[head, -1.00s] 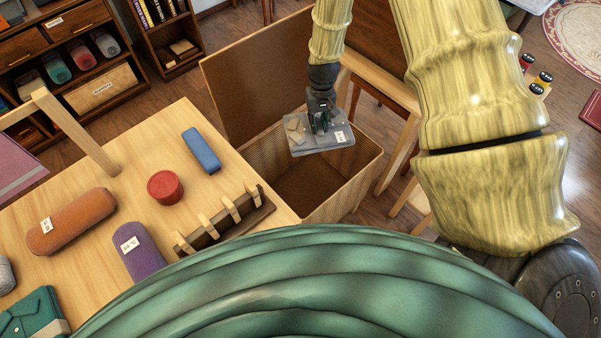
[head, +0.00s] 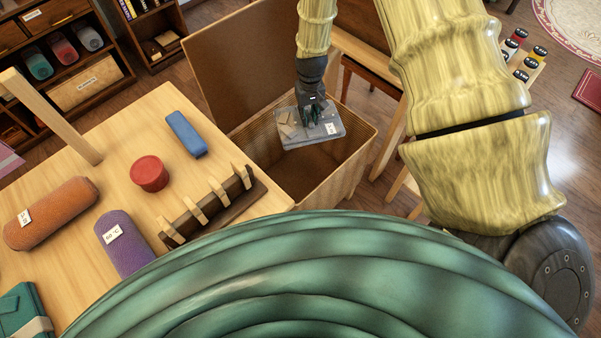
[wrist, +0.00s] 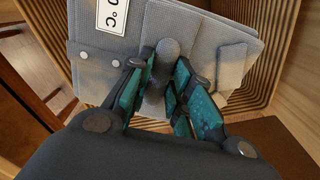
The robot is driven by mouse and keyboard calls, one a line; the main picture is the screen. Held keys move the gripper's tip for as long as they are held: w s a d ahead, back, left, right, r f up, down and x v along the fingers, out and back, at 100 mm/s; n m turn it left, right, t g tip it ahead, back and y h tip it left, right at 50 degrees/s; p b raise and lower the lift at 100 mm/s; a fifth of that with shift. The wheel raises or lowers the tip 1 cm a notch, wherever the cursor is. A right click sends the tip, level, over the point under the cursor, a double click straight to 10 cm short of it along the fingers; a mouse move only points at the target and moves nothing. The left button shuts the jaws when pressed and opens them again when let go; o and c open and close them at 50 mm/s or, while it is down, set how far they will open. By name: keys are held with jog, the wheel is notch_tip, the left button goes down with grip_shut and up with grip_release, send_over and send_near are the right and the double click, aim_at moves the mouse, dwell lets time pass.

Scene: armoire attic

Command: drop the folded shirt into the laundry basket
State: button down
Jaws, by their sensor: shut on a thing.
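The folded shirt (head: 312,130) is a flat grey bundle with a white label. My gripper (head: 312,113) is shut on it, and holds it over the open top of the laundry basket (head: 350,160), a tan ribbed box with its lid raised at the back. In the wrist view the teal fingers (wrist: 160,85) pinch a raised grey part of the shirt (wrist: 205,45). The ribbed basket walls (wrist: 285,40) show around and below the shirt there. Part of the basket's inside is hidden by the shirt.
A wooden table (head: 120,180) left of the basket bears a blue block (head: 186,134), a red tin (head: 149,174), a brown pegged rack (head: 210,205), and orange (head: 50,213) and purple (head: 123,244) rolls. A wooden chair (head: 385,145) stands close on the basket's right.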

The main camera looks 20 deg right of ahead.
jog(key=c, duration=1.2)
grip_release()
jog(key=shift+r, duration=0.1)
jog(key=shift+r, duration=0.15)
notch_tip(320, 180, up, 12)
